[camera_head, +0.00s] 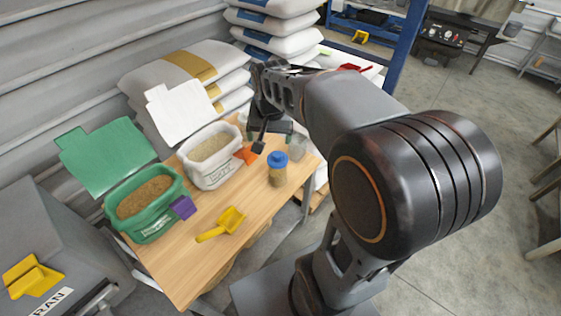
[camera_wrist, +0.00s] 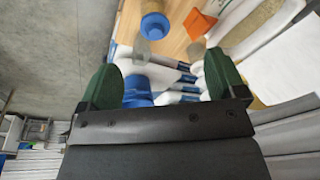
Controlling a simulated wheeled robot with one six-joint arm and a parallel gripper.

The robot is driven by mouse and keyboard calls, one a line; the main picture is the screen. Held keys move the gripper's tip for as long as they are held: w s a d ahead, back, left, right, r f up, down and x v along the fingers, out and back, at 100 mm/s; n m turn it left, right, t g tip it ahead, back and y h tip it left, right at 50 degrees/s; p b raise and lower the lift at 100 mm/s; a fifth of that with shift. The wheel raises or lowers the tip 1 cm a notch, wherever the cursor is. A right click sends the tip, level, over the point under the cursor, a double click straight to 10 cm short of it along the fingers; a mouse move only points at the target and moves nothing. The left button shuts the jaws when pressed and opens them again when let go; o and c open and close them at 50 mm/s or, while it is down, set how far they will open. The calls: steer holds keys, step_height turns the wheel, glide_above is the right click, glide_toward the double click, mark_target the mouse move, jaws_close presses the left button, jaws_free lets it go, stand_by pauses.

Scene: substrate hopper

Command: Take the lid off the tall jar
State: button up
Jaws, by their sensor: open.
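A tall clear jar (camera_head: 297,148) stands near the right edge of the wooden table; its top is hidden behind my arm in the head view. In the wrist view its blue lid (camera_wrist: 137,92) shows between my fingers, nearer the left one, with the clear base (camera_wrist: 142,50) beyond. My gripper (camera_head: 270,134) is open above the table's far end. In the wrist view my gripper (camera_wrist: 162,70) has its green fingers wide apart and holds nothing. I cannot tell whether a finger touches the lid. A shorter jar (camera_head: 277,172) with a blue lid and tan contents stands just nearer.
A white bin (camera_head: 229,172) and a green bin (camera_head: 151,226), both with substrate, stand on the table (camera_head: 187,283). An orange scoop (camera_head: 246,155) and a yellow scoop (camera_head: 226,222) are near. Stacked bags (camera_head: 275,27) stand behind. The table's front right is clear.

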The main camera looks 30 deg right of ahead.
mark_target(278, 154)
steer(key=shift+o, duration=0.8)
steer(key=w+d+f+m+g+b, duration=0.1)
steer(key=w+d+f+m+b, duration=0.1)
steer(key=w+d+f+m, duration=0.4)
steer(key=w+f, duration=0.3)
steer(key=w, duration=0.1)
steer(key=shift+d+g+b, duration=0.35)
steer(key=shift+g, duration=0.05)
steer(key=shift+m, duration=0.4)
steer(key=f, duration=0.6)
steer(key=w+f, duration=0.1)
steer(key=f, duration=0.2)
steer(key=shift+d, duration=0.35)
steer(key=shift+s+f, duration=0.15)
steer(key=shift+f, duration=2.8)
steer(key=c, duration=0.7)
steer(key=shift+r, duration=0.1)
